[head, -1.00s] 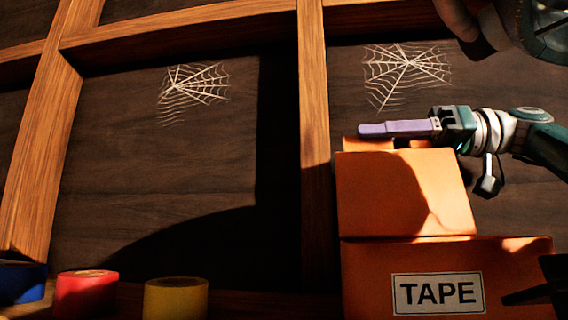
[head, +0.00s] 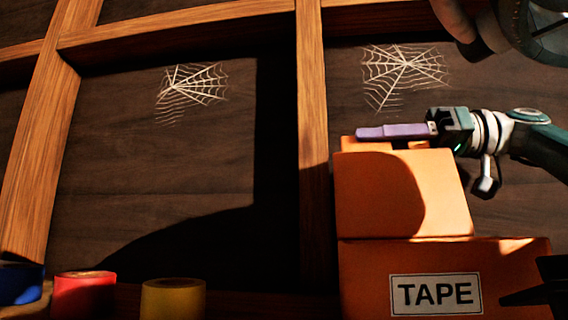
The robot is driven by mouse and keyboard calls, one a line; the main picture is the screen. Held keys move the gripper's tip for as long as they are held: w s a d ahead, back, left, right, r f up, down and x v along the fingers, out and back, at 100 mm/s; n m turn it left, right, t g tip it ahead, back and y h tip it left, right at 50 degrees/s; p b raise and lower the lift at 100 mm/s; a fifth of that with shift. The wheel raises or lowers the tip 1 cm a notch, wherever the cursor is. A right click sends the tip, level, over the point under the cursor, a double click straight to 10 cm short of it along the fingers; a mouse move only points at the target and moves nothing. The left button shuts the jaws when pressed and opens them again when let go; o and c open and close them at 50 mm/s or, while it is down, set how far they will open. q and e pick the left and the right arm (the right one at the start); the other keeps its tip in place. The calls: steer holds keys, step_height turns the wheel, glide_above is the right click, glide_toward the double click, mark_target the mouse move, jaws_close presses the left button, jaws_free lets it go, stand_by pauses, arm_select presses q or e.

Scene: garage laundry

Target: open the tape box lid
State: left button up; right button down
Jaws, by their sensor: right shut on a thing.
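The orange tape box (head: 520,275) stands at the lower right of the head view, with a white TAPE label on its front. Its orange lid (head: 375,205) shows as a raised panel above the box, with a shadow across part of it. My right gripper (head: 392,132) comes in from the right and lies across the lid's top edge. Its purple finger points left, and it is shut on the lid there. The exact contact is partly hidden behind the finger. The inside of the box is not visible. My left gripper is not in view.
Blue (head: 20,283), red (head: 84,294) and yellow (head: 173,299) tape rolls stand along the bottom left. A wooden post (head: 314,150) rises just left of the lid. A dark round object (head: 540,35) is at the top right. A dark shape (head: 545,290) covers the box's right side.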

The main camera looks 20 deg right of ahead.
stand_by(0.5)
steer(key=s+a+n+b, duration=0.1)
steer(key=b, duration=0.2)
steer(key=shift+s+f+n+b, duration=0.1)
steer(key=shift+s+n+b, duration=0.2)
steer(key=shift+s+b, duration=0.05)
steer(key=shift+s+a+r+n+b, duration=0.3)
steer(key=shift+s+n+b, duration=0.1)
steer(key=shift+b, duration=0.1)
steer(key=shift+r, duration=0.15)
steer(key=c, duration=0.9)
jaws_free()
